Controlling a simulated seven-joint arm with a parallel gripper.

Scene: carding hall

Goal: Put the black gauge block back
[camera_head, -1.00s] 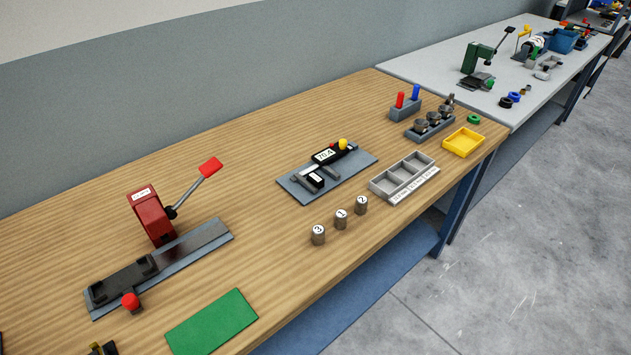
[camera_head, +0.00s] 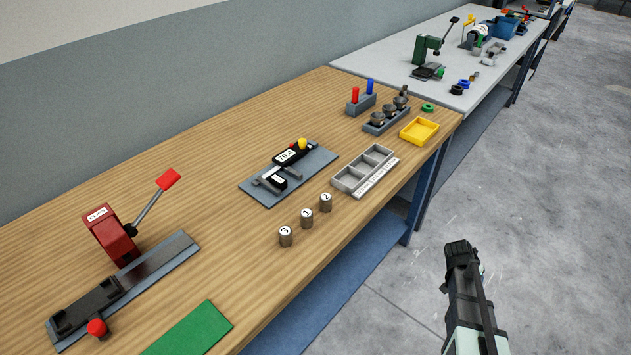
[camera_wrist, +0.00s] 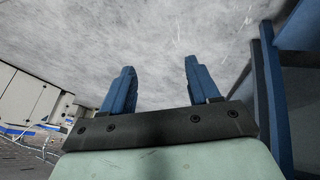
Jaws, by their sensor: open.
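A small black block with a white label (camera_head: 277,181), which looks like the black gauge block, sits at the jaws of a digital caliper (camera_head: 291,156) on a grey plate (camera_head: 318,163). I cannot tell whether the jaws touch it. The caliper's display seems to read 70.4. My gripper (camera_head: 458,248) is off the bench's front edge, over the floor, well to the right of the block. In the wrist view my gripper (camera_wrist: 160,75) has its two blue fingers apart with only grey floor between them. The block is not in the wrist view.
A grey three-compartment tray (camera_head: 347,184) with labels on its front looks empty. Three numbered cylinders (camera_head: 306,217) stand left of it. A yellow tray (camera_head: 419,130), a red lever press (camera_head: 110,235) and a green mat (camera_head: 190,330) are also on the wooden bench.

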